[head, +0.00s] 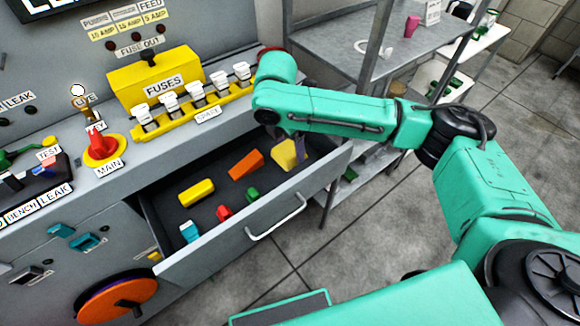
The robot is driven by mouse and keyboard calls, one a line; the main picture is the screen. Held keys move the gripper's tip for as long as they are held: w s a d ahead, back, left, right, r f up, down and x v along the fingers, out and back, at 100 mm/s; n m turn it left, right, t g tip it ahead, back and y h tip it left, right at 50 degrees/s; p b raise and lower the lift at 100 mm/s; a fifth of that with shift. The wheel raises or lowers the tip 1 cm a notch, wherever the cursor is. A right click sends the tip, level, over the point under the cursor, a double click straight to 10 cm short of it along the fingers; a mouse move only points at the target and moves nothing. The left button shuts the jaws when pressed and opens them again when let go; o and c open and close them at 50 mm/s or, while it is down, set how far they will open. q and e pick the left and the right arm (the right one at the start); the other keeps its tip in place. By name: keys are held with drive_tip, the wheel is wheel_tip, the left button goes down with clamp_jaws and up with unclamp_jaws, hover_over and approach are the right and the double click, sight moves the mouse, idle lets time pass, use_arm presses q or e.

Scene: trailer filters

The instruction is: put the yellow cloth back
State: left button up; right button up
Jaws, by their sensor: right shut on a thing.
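My right arm comes in from the right and reaches down over the open grey drawer (165,225). My right gripper (298,150) is at the drawer's far right corner, mostly hidden under its own wrist. It is shut on a yellow thing (286,156), which looks like the yellow cloth, inside or just above the drawer. Whether the cloth touches the drawer floor I cannot tell. My left gripper is not in view.
In the drawer lie a yellow block (196,193), an orange block (245,164), and small red (224,212), green (252,194) and blue-white (190,231) pieces. The yellow fuse rack (190,108) stands behind. The drawer handle (276,218) juts forward. A grey shelf (345,40) stands right.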

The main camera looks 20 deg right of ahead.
hover_over(291, 173)
wheel_tip(291, 173, down, 6)
drive_tip(key=shift+s+a+r, duration=0.1)
drive_tip(key=shift+a, duration=0.05)
wheel_tip(291, 173, down, 2)
drive_tip(key=shift+f+p, duration=0.1)
drive_tip(key=shift+p, duration=0.5)
drive_tip(key=shift+f, duration=0.25)
drive_tip(key=o, duration=1.1)
drive_tip(key=shift+f+b, duration=0.2)
drive_tip(key=shift+b, duration=0.3)
drive_tip(key=shift+f+b, duration=0.2)
drive_tip(key=shift+b, duration=0.35)
drive_tip(key=r, duration=0.5)
drive_tip(key=a+r, duration=0.1)
drive_tip(key=r, duration=0.4)
drive_tip(key=a+r+p, duration=0.1)
drive_tip(key=r, duration=0.4)
drive_tip(key=shift+s, duration=0.4)
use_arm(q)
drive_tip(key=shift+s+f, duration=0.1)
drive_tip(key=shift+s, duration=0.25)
use_arm(e)
drive_tip(key=shift+f, duration=0.15)
